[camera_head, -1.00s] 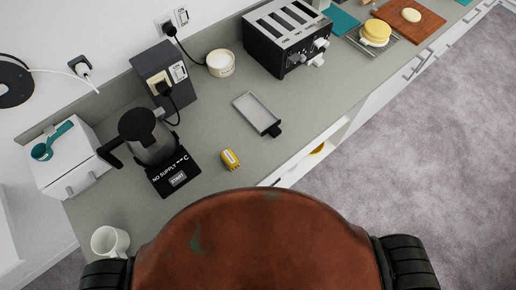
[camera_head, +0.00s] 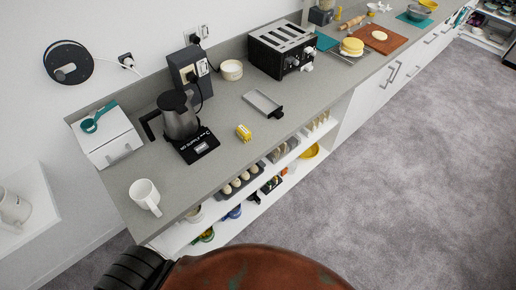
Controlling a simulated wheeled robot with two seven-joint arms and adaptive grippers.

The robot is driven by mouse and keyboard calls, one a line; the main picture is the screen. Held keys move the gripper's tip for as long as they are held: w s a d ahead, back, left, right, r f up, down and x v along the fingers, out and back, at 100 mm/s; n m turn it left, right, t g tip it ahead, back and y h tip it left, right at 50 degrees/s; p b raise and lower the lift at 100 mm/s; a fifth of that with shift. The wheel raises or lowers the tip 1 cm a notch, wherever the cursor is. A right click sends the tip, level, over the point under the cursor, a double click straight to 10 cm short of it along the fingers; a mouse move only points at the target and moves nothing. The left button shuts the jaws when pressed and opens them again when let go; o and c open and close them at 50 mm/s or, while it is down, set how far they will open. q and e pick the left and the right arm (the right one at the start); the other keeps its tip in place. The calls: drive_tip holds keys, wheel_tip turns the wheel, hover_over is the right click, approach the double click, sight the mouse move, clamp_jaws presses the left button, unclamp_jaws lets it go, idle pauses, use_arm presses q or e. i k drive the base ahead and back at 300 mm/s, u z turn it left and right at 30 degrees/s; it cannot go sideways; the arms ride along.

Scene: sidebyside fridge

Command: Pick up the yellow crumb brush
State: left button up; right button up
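A small yellow block-like object (camera_head: 243,132) lies on the grey counter (camera_head: 222,165), close to the counter's front edge. It is the only yellow item on this near stretch of counter and may be the crumb brush; it is too small to make out bristles. A grey tray with a black handle (camera_head: 262,103) lies behind and to the right of it. The black four-slot toaster (camera_head: 282,48) stands farther back. Neither of my grippers shows in the head view.
A kettle (camera_head: 178,116) on a black base and a white mug (camera_head: 145,196) stand left of the yellow object. A white box (camera_head: 107,138) is at the far left. Open shelves below hold eggs (camera_head: 240,181) and a yellow bowl (camera_head: 310,151). Carpet (camera_head: 400,170) at right is clear.

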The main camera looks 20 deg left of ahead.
sight(243, 133)
drive_tip(key=u, duration=0.45)
drive_tip(key=i, duration=0.35)
drive_tip(key=u, duration=0.35)
